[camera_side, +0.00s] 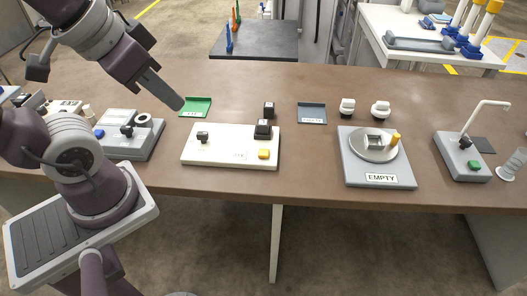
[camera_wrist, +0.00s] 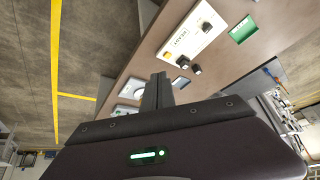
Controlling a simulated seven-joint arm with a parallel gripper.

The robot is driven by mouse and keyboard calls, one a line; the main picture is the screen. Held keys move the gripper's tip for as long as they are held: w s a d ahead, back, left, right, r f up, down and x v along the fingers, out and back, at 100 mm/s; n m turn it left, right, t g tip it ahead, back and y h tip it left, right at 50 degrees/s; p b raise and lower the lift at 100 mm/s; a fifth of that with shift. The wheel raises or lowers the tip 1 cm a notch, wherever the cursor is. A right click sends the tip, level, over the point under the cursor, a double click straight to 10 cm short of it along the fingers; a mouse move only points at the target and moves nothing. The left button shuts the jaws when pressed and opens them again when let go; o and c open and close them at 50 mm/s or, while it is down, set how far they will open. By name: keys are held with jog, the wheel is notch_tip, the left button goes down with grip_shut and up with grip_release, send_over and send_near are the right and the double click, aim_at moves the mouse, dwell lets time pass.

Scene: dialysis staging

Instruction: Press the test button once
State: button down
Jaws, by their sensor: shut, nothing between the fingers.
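A white panel (camera_side: 222,161) lies on the bench near the middle in the side view. It carries a yellow button (camera_side: 264,153) at its front right, a black knob (camera_side: 203,137) and a black block (camera_side: 264,130). The panel also shows at the top of the wrist view (camera_wrist: 208,45), with its yellow button (camera_wrist: 167,56). I cannot read which control is marked as the test button. My gripper (camera_side: 179,103) is shut and empty, in the air left of the panel and close to the green tray in the side view. Its fingers (camera_wrist: 157,92) show together in the wrist view.
A green tray (camera_side: 197,100) and a blue-grey tray (camera_side: 312,106) lie behind the panel, with a small black block (camera_side: 269,109) between them. A grey device (camera_side: 147,146) stands left. A plate marked EMPTY (camera_side: 357,177) and a grey box with a green button (camera_side: 474,165) stand right.

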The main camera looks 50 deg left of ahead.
jog(key=w+a+f+n+y, duration=0.1)
jog(key=w+a+f+y, duration=0.15)
jog(key=w+a, duration=0.6)
jog(key=n+t+h, duration=0.1)
jog(key=t+h, duration=0.1)
jog(key=h, duration=0.6)
send_over(260, 152)
notch_tip(260, 152, down, 16)
jog(key=shift+h, duration=0.25)
notch_tip(260, 152, down, 9)
jog(key=shift+r, duration=0.15)
dwell(0.3)
